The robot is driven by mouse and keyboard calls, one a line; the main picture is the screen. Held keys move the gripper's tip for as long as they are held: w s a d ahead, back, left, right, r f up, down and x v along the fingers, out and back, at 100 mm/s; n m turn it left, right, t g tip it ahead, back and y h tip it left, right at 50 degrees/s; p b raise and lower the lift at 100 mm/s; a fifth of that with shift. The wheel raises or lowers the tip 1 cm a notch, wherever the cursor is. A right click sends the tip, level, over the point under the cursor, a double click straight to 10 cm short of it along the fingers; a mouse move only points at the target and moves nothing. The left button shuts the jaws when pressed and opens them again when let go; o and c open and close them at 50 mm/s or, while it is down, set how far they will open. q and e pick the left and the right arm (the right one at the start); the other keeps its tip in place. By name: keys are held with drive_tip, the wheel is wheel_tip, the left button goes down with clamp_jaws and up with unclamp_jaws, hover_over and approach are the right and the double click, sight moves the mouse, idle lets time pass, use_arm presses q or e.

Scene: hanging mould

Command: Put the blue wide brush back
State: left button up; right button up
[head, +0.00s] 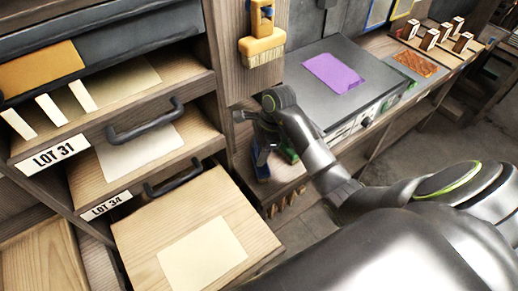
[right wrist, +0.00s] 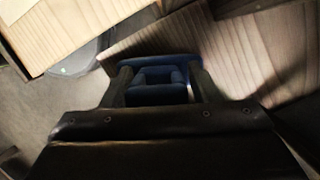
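The blue wide brush (head: 262,166) shows as a dark blue shape below my right gripper (head: 257,138) in the head view, partly hidden by the gripper. In the right wrist view the brush's blue handle (right wrist: 158,76) lies between the two fingers of my right gripper (right wrist: 164,82), which appear shut on it. Its bristles are hard to make out. A yellow brush (head: 262,45) hangs upright on the wooden panel (head: 231,50), above my right gripper. My left gripper is not in view.
A grey box with a purple sheet (head: 335,73) stands on the bench just right of my gripper. A green object (head: 289,150) sits close beside the blue brush. Wooden drawers (head: 205,205) with dark handles stand out at the left.

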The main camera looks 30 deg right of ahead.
drive_tip(key=shift+o, duration=0.8)
drive_tip(key=shift+d, duration=0.1)
drive_tip(key=shift+r+p, duration=0.3)
drive_tip(key=shift+r, duration=0.1)
drive_tip(key=b+v, duration=0.1)
drive_tip(key=v, duration=0.2)
drive_tip(key=shift+d, duration=0.1)
drive_tip(key=v, duration=0.2)
drive_tip(key=shift+r, duration=0.45)
drive_tip(key=shift+p+v, duration=2.35)
drive_tip(key=shift+v, duration=0.5)
